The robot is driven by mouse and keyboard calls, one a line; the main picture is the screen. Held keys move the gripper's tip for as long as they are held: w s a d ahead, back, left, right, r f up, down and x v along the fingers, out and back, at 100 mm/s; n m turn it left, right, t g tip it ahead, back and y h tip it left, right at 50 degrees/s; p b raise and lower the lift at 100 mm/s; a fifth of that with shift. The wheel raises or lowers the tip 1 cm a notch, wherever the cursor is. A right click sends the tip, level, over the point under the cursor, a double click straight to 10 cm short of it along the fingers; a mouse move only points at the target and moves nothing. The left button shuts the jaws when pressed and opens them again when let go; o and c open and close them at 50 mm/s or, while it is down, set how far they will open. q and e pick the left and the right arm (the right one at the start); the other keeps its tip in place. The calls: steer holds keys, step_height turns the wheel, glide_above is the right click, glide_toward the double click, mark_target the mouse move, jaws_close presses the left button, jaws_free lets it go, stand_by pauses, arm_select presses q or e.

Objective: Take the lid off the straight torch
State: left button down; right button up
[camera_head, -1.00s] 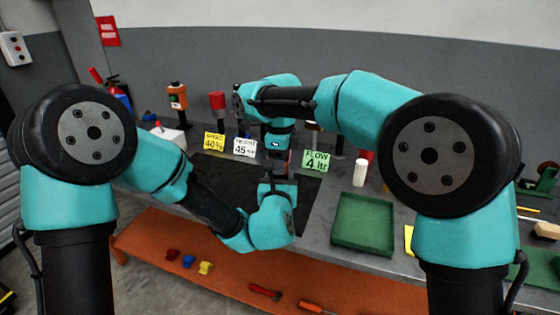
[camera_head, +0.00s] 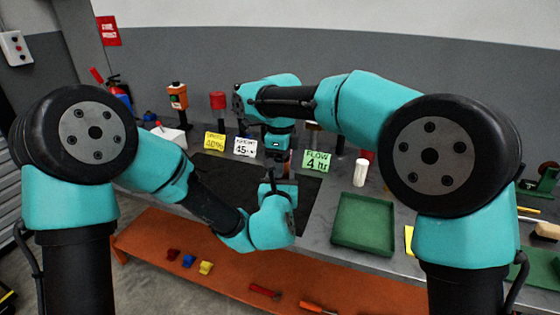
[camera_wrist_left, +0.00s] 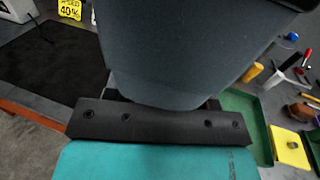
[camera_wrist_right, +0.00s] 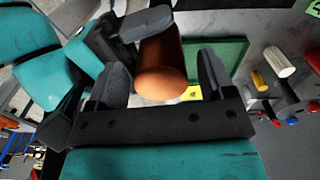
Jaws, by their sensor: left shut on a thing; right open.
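A copper-brown cylinder (camera_wrist_right: 160,68), which I take to be the straight torch or its lid, shows end-on in the right wrist view. My right gripper (camera_wrist_right: 163,74) is open, with one finger on each side of the cylinder; I cannot tell whether they touch it. My left gripper (camera_head: 279,182) is shut on the torch, its fingers crossing the cylinder's far part in the right wrist view. In the head view my right gripper (camera_head: 279,153) is just above the left one, and they hide most of the torch. A large slate-grey shape blocks the left wrist view's middle.
A green tray (camera_head: 362,222) lies to the right on the grey bench, with a white cylinder (camera_head: 360,172) behind it. A black mat (camera_head: 215,175) lies under the grippers. Yellow (camera_head: 214,142), white (camera_head: 245,147) and green (camera_head: 316,161) signs stand behind. Several small parts lie on the orange lower shelf (camera_head: 190,240).

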arm_select(q)
steer(key=shift+r, duration=0.1)
arm_select(e)
steer(key=shift+r, duration=2.25)
arm_select(q)
steer(key=shift+a, duration=0.1)
